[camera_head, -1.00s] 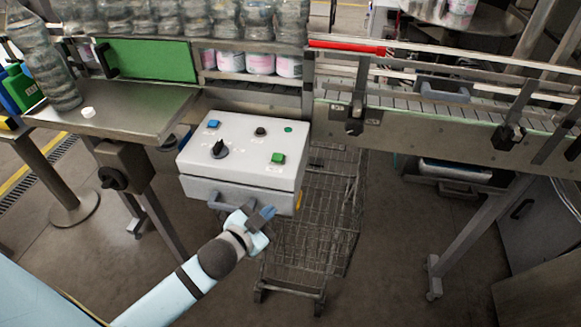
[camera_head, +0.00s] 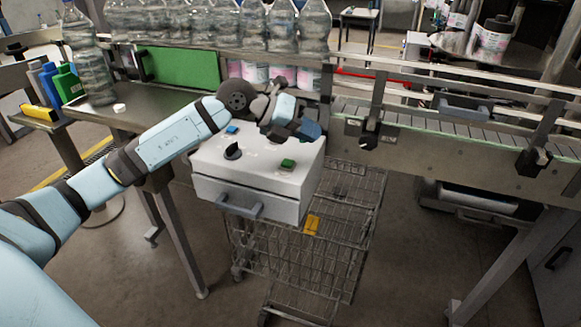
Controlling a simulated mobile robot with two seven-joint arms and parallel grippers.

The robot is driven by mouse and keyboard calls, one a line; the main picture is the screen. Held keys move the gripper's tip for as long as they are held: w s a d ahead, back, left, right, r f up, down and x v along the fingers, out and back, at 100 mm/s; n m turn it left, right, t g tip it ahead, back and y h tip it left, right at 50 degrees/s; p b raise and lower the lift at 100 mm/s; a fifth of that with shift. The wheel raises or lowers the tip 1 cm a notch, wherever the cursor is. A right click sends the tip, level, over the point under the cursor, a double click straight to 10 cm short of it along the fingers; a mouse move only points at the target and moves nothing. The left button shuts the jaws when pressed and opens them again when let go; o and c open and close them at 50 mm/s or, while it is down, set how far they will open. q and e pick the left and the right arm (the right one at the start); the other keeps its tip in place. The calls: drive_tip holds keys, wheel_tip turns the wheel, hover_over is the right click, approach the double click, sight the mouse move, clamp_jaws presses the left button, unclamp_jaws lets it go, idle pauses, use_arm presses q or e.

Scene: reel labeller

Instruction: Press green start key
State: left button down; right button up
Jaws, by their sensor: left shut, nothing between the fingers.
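The green start key (camera_head: 288,164) is a small square button on the sloped top of a white control box (camera_head: 260,182). A black rotary knob (camera_head: 233,151) and a blue button (camera_head: 232,129) sit on the same panel, to its left. My left gripper (camera_head: 309,131) is shut and empty, above the far right part of the panel. It appears behind and a little right of the green key, apart from it. The gripper and wrist hide the back of the panel. My right gripper is not in view.
A wire cart (camera_head: 300,255) stands below the box. A conveyor (camera_head: 440,140) runs off to the right. A metal table (camera_head: 140,108) with a white cap (camera_head: 119,107) is at left. Clear bottles (camera_head: 200,25) line the back. A grey handle (camera_head: 238,207) juts from the box front.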

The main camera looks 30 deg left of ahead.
use_arm(q)
drive_tip(key=w+a+r+y, duration=0.1)
drive_tip(key=a+y, duration=0.3)
drive_tip(key=a, duration=0.3)
drive_tip(key=shift+w+a+r+n+y, duration=0.15)
drive_tip(key=shift+w+r+n+y, duration=0.05)
drive_tip(key=shift+w+n+y, duration=0.1)
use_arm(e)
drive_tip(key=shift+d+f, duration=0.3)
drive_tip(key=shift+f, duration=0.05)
use_arm(q)
drive_tip(key=shift+f, duration=0.1)
drive_tip(key=b, duration=0.5)
hover_over(286, 161)
wheel_tip(286, 161, down, 8)
drive_tip(key=shift+r, duration=0.25)
drive_tip(key=shift+f+b, duration=0.4)
drive_tip(key=shift+f, duration=0.15)
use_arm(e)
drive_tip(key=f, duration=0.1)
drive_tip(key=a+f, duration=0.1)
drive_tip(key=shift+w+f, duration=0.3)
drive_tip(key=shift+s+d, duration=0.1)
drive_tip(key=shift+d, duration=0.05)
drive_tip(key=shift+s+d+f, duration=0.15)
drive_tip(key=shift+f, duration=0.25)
